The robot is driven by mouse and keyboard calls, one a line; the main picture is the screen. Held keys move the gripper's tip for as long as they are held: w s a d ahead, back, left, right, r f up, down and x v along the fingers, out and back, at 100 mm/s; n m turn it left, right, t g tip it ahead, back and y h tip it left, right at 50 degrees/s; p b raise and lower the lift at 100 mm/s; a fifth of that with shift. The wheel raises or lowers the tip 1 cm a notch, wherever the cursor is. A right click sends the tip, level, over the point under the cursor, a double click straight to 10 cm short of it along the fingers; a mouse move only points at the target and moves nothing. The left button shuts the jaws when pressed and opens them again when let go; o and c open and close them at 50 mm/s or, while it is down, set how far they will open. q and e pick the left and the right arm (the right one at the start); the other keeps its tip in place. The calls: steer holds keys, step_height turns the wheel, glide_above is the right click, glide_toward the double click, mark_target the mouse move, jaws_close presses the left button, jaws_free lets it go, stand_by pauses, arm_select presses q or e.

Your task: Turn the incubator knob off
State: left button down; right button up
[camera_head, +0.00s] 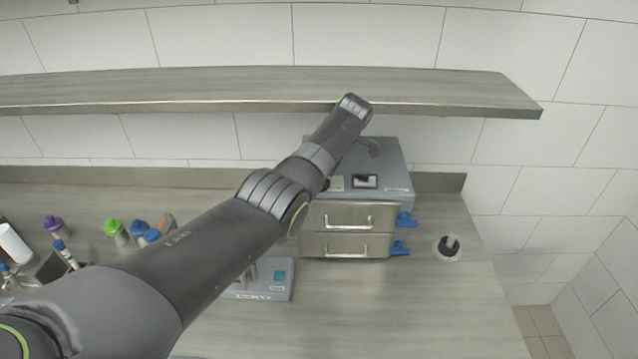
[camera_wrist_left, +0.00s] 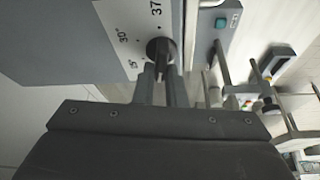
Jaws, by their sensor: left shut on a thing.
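The incubator (camera_head: 398,160) is a grey box with a white dial label at the back of the counter. In the left wrist view its dial plate (camera_wrist_left: 115,22) carries the marks 37 and 30 and a smaller mark below them. The round black knob (camera_wrist_left: 157,47) sits beside these marks. My left gripper (camera_wrist_left: 161,74) is shut on the knob, one finger on each side of its grip. Which mark the knob points at is unclear. In the head view my left arm crosses in front and hides the knob. My right gripper is not in view.
Two drawers (camera_head: 350,216) with handles and blue clips (camera_head: 404,219) stand below the incubator's top. A shelf (camera_head: 220,85) runs above. A small device with a teal button (camera_head: 279,275) lies in front; bottles (camera_head: 116,231) stand left. The right counter is mostly clear.

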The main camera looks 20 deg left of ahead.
arm_select(q)
steer(key=shift+n+g+b, duration=0.4)
steer(key=shift+n+b, duration=0.8)
steer(key=shift+b, duration=0.1)
steer(key=c, duration=1.5)
jaws_free()
